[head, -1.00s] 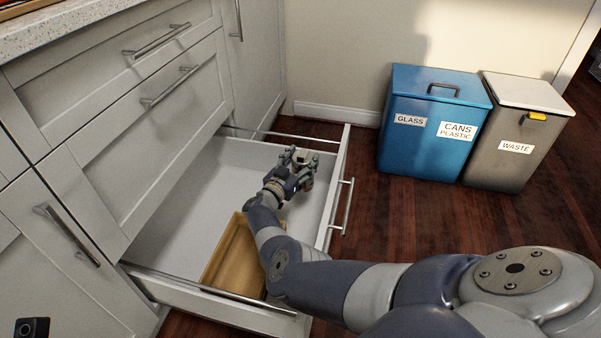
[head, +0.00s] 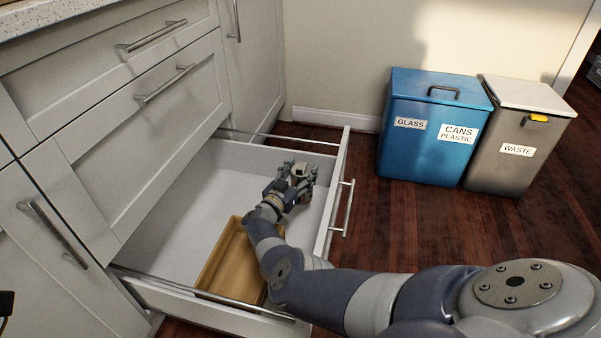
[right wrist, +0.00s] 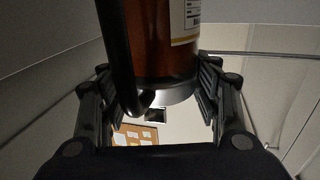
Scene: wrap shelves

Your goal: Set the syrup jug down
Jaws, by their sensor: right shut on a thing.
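My right gripper (head: 299,172) is low inside the open drawer (head: 185,215), toward its far right part. In the right wrist view the gripper's fingers (right wrist: 152,100) are on both sides of the syrup jug (right wrist: 160,45) and shut on it. The jug is amber-brown with a pale label, a black handle (right wrist: 115,55) on its left and a silvery band at the lower end in the picture. In the head view the jug is hidden by the gripper, so I cannot tell whether it touches the drawer floor. My left gripper is not clearly in view.
A wooden tray (head: 205,275) lies in the near part of the drawer, close to my right arm. The drawer's left floor area is bare. Drawer walls and side rails surround the gripper. A blue bin (head: 430,150) and a grey waste bin (head: 510,165) stand right on the wooden floor.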

